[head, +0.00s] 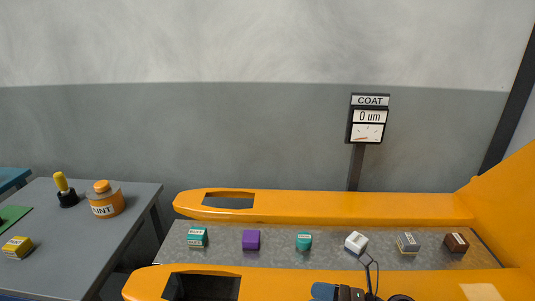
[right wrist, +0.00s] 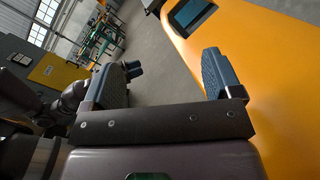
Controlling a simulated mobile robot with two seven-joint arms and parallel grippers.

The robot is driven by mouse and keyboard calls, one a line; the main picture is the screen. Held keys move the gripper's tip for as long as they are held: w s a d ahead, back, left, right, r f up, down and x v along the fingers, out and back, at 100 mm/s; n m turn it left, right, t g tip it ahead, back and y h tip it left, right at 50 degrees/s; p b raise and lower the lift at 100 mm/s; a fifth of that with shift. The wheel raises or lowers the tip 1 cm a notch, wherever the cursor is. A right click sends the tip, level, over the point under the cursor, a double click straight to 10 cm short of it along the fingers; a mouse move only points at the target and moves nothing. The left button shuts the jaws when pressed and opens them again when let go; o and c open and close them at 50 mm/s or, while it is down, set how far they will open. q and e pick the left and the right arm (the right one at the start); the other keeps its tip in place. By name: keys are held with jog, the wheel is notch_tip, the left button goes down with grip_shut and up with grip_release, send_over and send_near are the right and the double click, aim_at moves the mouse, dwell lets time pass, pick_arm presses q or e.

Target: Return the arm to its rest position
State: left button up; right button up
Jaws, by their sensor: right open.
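My right gripper (right wrist: 165,78) is open and empty in the right wrist view. Its two blue-grey fingers stand wide apart, with grey floor and the edge of an orange frame beyond them. In the head view, part of my right gripper and arm (head: 338,292) shows at the bottom edge, in front of the near orange beam.
Several small blocks, among them a purple block (head: 251,240) and a white block (head: 356,242), sit in a row on a grey strip between orange beams (head: 330,206). A gauge (head: 367,124) reads 0 um. A paint jar (head: 106,201) stands on the left table (head: 85,250).

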jog(key=s+d+f+m+t+h, duration=0.25)
jog(key=d+m+t+h, duration=0.3)
jog(key=m, duration=0.85)
jog(key=s+d+f+m+t+h, duration=0.1)
jog(key=d+f+m+t+h, duration=0.35)
jog(key=m, duration=0.95)
jog(key=s+d+f+m+g+h, duration=0.2)
jog(key=s+d+f+m+h, duration=0.1)
jog(key=s+m, duration=0.3)
jog(key=s+d+f+m+g+h, duration=0.2)
jog(key=s+d+f+m+h, duration=0.1)
jog(key=s+m, duration=0.4)
notch_tip(320, 180, down, 3)
jog(key=shift+d+r+m+h, duration=0.1)
jog(key=shift+d+m+h, duration=0.35)
jog(key=shift+m, duration=0.45)
jog(key=shift+a, duration=0.1)
